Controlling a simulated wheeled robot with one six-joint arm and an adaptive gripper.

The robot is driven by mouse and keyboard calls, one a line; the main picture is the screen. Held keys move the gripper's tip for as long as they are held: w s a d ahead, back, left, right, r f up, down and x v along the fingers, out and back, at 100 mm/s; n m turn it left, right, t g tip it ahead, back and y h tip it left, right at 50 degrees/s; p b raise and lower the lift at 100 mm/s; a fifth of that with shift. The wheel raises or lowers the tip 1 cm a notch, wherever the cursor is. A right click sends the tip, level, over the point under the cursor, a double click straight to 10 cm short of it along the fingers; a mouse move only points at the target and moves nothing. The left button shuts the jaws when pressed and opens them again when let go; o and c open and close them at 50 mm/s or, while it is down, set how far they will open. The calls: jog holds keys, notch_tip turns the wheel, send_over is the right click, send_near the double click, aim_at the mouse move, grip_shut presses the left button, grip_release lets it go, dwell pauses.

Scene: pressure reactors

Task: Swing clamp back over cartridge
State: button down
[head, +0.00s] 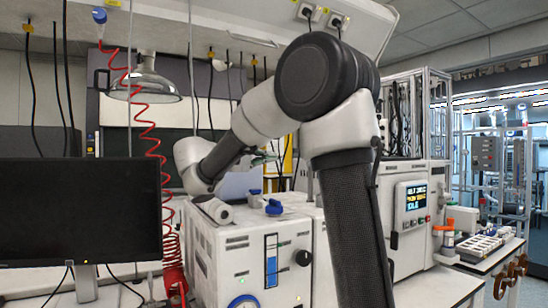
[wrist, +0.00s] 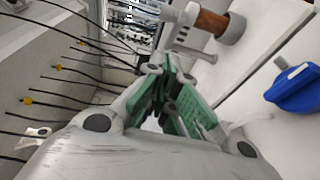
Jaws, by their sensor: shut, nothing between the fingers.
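My gripper (wrist: 167,70) has green finger pads and is shut with nothing between them in the wrist view. Just past its tips is a light grey bracket-like part (wrist: 187,28), which looks like the clamp. A copper-brown cylinder with a grey round end (wrist: 212,24), possibly the cartridge, lies beside that part. I cannot tell whether the gripper touches the clamp, or whether the clamp lies over the cylinder. In the head view the gripper (head: 266,157) is small, partly behind my arm, above the white machine's top; the clamp cannot be made out there.
A blue knob (wrist: 299,88) is at the right of the wrist view.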

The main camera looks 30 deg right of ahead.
jog(key=s+x, duration=0.2)
jog(key=x, duration=1)
jog(key=shift+s+d+r, duration=0.25)
jog(key=shift+s+d, duration=0.05)
jog(key=shift+d, duration=0.1)
jog(key=shift+s+d+n+t, duration=0.2)
jog(key=shift+s+n+t, duration=0.2)
jog(key=shift+t, duration=0.2)
